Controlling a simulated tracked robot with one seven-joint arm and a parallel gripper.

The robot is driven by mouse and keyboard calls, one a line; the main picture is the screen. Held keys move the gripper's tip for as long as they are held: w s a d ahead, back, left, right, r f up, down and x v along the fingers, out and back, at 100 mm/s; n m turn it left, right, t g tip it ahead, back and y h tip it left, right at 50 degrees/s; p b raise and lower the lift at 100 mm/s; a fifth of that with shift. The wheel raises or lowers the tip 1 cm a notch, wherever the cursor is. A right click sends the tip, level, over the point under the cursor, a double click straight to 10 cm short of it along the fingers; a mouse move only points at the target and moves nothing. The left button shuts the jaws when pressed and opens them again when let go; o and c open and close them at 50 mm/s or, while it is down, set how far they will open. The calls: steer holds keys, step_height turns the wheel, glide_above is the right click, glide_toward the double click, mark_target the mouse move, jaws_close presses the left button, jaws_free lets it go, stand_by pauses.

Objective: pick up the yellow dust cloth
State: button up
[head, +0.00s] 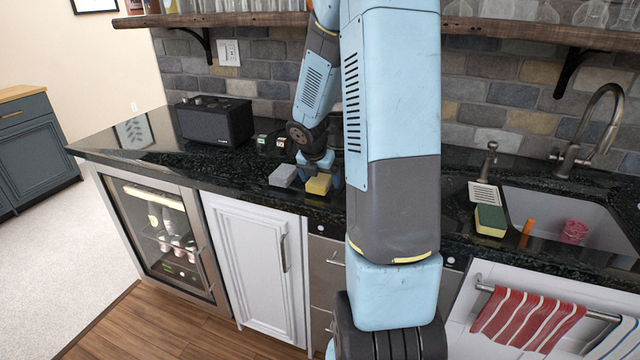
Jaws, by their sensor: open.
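A small yellow cloth (318,185) lies on the dark counter near its front edge, left of my large arm link. A grey folded cloth or block (283,175) lies just to its left, with a small gap between them. My gripper (318,172) points down right at the yellow cloth, at its back side. It is open. The fingers are small in the head view, and I cannot tell whether they touch the cloth. My arm hides the counter to the right of the cloth.
A black speaker (214,121) and two small dark items (270,141) stand further back. The sink (570,215), faucet (590,130) and a green-yellow sponge (490,220) are on the right. A wooden shelf (240,19) with glasses hangs above. The counter left of the grey piece is clear.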

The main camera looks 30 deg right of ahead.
steer(key=shift+f, duration=0.15)
steer(key=shift+c, duration=0.4)
steer(key=c, duration=1.1)
